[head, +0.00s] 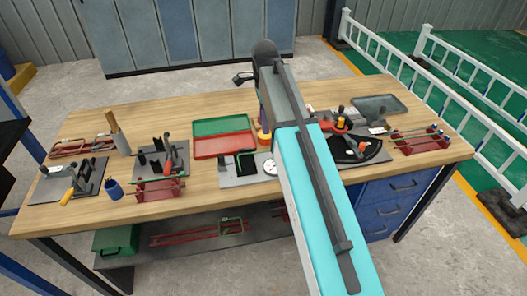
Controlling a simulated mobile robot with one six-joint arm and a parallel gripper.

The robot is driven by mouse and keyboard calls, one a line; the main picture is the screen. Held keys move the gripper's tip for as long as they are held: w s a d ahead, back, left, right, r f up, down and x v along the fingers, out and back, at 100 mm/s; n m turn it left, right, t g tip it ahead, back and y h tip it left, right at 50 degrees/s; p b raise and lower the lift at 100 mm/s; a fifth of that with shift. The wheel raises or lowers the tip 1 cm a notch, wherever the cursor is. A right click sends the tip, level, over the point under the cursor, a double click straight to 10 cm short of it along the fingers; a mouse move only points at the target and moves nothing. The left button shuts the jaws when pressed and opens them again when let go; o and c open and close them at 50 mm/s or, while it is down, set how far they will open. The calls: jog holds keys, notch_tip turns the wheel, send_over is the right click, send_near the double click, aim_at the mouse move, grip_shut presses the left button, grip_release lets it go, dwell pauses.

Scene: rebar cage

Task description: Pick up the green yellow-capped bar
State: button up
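A thin green bar (412,134) lies across the red rack (420,146) at the right end of the wooden table. Small coloured caps show at its right end, too small to tell whether one is yellow. Another greenish bar (158,181) lies across a red rack (160,192) near the table's front left; its cap colour is also unclear. My arm rises from the bottom of the head view and crosses the middle of the table. My gripper cannot be made out; it seems hidden behind the arm, so its fingers do not show.
The wooden table (215,107) holds a green tray (220,126), a red tray (222,147), a grey tray (378,106) and several tool fixtures. A blue cup (114,190) stands front left. White railings (470,75) run behind the right side. Bare wood shows along the back left.

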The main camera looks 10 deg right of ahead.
jog(key=shift+f+p, duration=0.6)
jog(key=shift+f, duration=2.35)
jog(key=shift+a+f+p, duration=0.2)
jog(key=shift+f+p, duration=0.25)
jog(key=shift+f, duration=0.25)
jog(key=shift+a+f+p, duration=0.15)
jog(key=shift+f+p, duration=0.3)
jog(key=shift+f, duration=0.2)
jog(key=shift+f+p, duration=0.35)
jog(key=shift+f, duration=0.9)
grip_shut()
